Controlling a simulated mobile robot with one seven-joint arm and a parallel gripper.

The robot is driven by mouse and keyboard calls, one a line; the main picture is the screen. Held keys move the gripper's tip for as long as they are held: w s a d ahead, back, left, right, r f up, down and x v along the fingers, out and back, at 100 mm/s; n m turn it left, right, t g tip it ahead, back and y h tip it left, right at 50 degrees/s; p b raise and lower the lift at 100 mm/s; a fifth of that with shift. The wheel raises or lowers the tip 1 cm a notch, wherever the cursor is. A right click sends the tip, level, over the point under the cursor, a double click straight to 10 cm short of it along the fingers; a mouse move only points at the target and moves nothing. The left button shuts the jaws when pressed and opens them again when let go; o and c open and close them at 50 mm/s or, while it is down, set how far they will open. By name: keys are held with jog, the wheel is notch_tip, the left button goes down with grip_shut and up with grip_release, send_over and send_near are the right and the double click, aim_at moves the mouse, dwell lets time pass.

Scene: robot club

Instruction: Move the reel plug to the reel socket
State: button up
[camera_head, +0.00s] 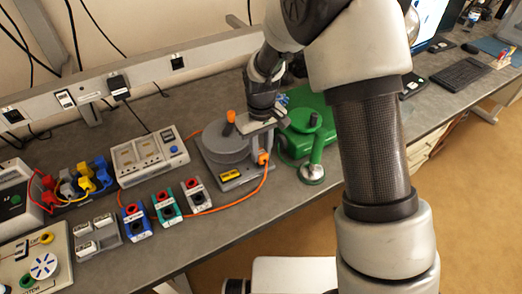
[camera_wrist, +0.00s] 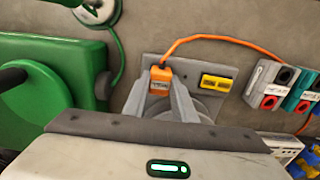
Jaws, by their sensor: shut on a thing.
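The reel plug (camera_head: 263,157) is a small orange block with a pale label, at the right side of the grey cable reel (camera_head: 226,143). In the wrist view the plug (camera_wrist: 160,79) sits between the grey fingertips, with its orange cable leaving it. My gripper (camera_head: 262,137) is shut on the plug, above the right part of the reel's base. I cannot tell whether the plug still touches the base. Three socket blocks stand left of the reel: blue (camera_head: 136,226), teal (camera_head: 166,208) and grey (camera_head: 196,196). Their labels are too small to read, so I cannot tell which is the reel socket.
A green case (camera_head: 310,125) stands close on the right, with a green round-ended tool (camera_head: 313,170) before it. The orange cable (camera_head: 240,202) loops in front of the reel toward the sockets. A charger box (camera_head: 148,157) stands behind the sockets. Bench is bare in front of the cable.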

jog(key=o, duration=1.1)
jog(key=shift+c, duration=0.2)
notch_tip(320, 180, up, 17)
jog(key=s+d+r+m+t, duration=0.3)
jog(key=s+d+r, duration=0.6)
jog(key=r, duration=0.1)
jog(key=s+d+m+t, duration=0.1)
jog(key=s+d, duration=0.2)
jog(key=s, duration=0.3)
jog(key=s+d+r+m+t+p, duration=0.1)
jog(key=s+d+m, duration=0.1)
jog(key=s, duration=0.4)
jog(key=shift+d+t, duration=0.3)
jog(key=shift+d, duration=0.45)
